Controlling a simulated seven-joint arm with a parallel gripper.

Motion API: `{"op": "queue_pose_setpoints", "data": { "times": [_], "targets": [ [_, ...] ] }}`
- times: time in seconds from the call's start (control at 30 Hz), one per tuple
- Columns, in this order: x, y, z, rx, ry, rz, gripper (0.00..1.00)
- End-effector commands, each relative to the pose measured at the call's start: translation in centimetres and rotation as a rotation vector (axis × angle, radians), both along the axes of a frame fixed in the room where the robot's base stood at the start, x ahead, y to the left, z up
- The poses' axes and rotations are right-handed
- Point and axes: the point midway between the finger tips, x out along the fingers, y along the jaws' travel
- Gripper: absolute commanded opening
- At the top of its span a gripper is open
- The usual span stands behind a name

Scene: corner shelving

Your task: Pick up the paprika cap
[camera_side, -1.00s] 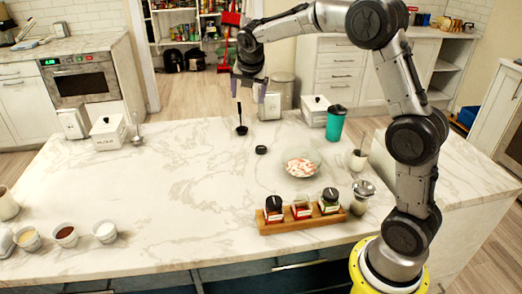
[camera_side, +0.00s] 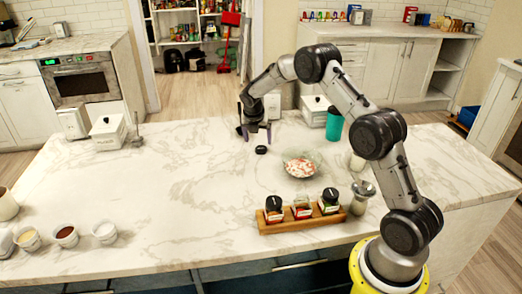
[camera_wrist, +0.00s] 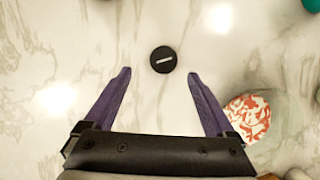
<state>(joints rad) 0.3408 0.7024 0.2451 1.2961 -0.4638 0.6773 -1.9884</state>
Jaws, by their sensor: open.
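My gripper (camera_side: 257,137) is open and empty, pointing down just above the counter on the far side of the cap. In the wrist view, the cap lies just beyond the purple fingertips (camera_wrist: 159,73), between their lines and apart from them. The middle jar (camera_side: 301,209) in the wooden rack seems to have no black cap, unlike the jars beside it.
A glass bowl (camera_side: 301,165) with red and white contents stands right of the cap. A teal cup (camera_side: 334,124) and a white canister (camera_side: 314,110) stand behind it. The wooden rack (camera_side: 292,226) is at the front. The counter left of the cap is clear.

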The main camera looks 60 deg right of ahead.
Motion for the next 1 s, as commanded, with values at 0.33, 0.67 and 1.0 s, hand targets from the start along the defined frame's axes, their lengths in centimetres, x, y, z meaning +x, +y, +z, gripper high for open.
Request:
{"op": "queue_pose_setpoints", "data": {
  "times": [0.33,0.67,1.0],
  "targets": [
    [0.1,-1.8,-3.6,0.002,0.001,-0.001,0.9],
    [0.4,-2.3,-4.9,-0.001,-0.001,-0.001,0.9],
    [0.4,-2.3,-4.9,0.0,0.0,-0.001,0.43]
  ]
}}
